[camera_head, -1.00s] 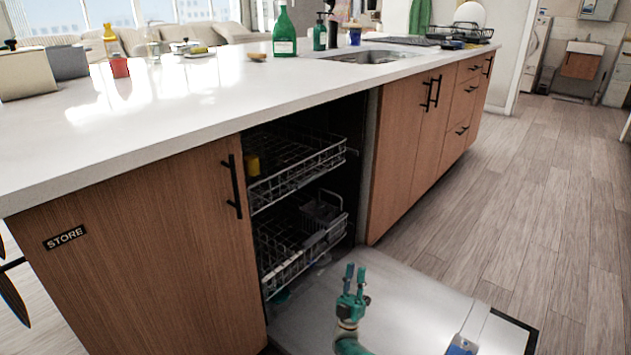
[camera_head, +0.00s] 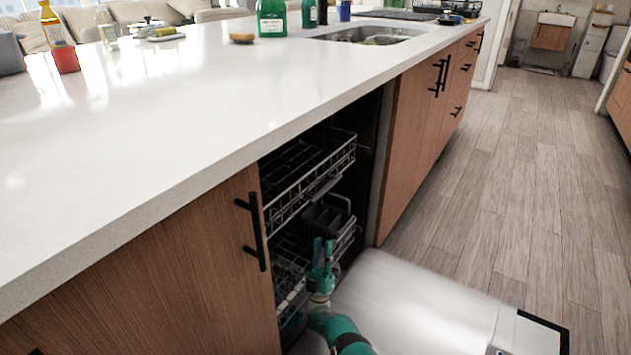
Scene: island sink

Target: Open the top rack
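The dishwasher in the island stands open. Its top rack (camera_head: 322,178) is a grey wire basket inside the cavity, just under the countertop, with its front edge near the opening. The lower rack (camera_head: 341,240) sits below it with a dark basket in it. My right gripper (camera_head: 322,248) is teal and points up, with a gap between its two fingers and nothing seen between them. In the picture it is below the top rack and in front of part of the lower rack, apart from the top rack's front edge. My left gripper is not in view.
The lowered dishwasher door (camera_head: 420,305) lies flat in front of the opening. A cabinet door (camera_head: 150,285) with a black handle (camera_head: 253,230) stands left of the cavity. The white countertop (camera_head: 200,110) overhangs above. Open wooden floor (camera_head: 510,200) lies to the right.

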